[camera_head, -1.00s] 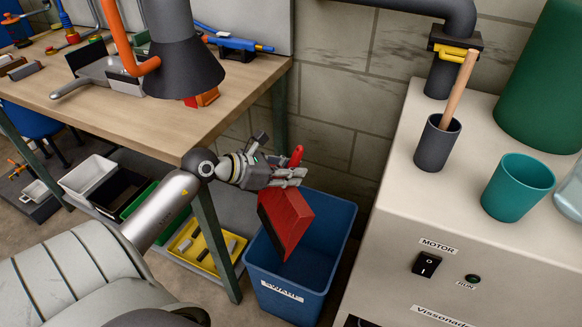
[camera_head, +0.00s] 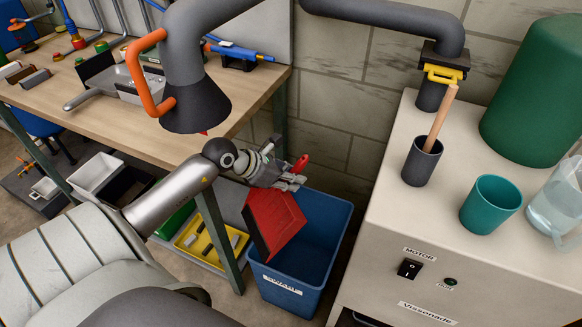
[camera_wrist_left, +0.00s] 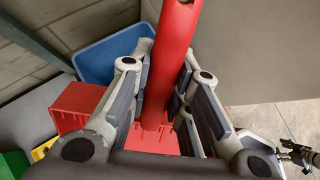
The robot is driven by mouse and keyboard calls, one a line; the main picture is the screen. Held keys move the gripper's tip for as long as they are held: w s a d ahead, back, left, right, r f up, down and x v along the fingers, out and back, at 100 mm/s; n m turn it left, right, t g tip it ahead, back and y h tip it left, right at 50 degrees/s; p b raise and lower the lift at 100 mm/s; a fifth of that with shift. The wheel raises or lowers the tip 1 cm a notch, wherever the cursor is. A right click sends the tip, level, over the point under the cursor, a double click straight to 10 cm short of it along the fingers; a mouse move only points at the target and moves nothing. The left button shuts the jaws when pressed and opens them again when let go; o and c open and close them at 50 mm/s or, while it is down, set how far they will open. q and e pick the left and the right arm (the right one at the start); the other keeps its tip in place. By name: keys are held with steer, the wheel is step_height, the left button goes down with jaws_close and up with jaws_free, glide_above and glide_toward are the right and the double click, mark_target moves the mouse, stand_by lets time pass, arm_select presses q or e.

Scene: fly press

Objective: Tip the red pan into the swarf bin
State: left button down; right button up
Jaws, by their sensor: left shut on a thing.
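The red pan (camera_head: 272,222) hangs steeply tilted over the left part of the blue swarf bin (camera_head: 300,290). My left gripper (camera_head: 292,180) is shut on the pan's red handle, whose end sticks up past the fingers. In the left wrist view, the gripper (camera_wrist_left: 160,105) has the red handle between its fingers, with the pan (camera_wrist_left: 78,105) below and the bin's blue rim (camera_wrist_left: 105,55) beyond. The bin stands on the floor with its label facing me. I see no swarf in the pan or falling from it.
A workbench (camera_head: 110,115) stands left, with a grey extraction hood (camera_head: 195,105) above its near corner. A yellow tray (camera_head: 210,240) sits on the shelf below. A beige machine cabinet (camera_head: 430,215) right of the bin carries a dark cup (camera_head: 420,165) and a teal cup (camera_head: 490,203).

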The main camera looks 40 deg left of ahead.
arm_select(q)
step_height(320, 180, up, 2)
steer(key=g+y+p, duration=0.1)
steer(key=g+p, duration=0.1)
steer(key=p, duration=0.2)
steer(key=g+y+p, duration=0.1)
steer(key=g+p, duration=0.2)
steer(key=p, duration=0.1)
steer(key=shift+w+r+y, duration=0.15)
steer(key=shift+r+y, duration=0.05)
steer(key=shift+y, duration=0.1)
steer(key=shift+r+g+y+p, duration=0.2)
steer(key=shift+g+y+p, duration=0.3)
steer(key=shift+g+p, duration=0.45)
steer(key=shift+g+y, duration=0.3)
steer(key=shift+g, duration=0.35)
steer(key=shift+s+a, duration=0.1)
steer(key=shift+s, duration=0.1)
steer(key=shift+s+f, duration=0.1)
steer(key=shift+f, duration=0.05)
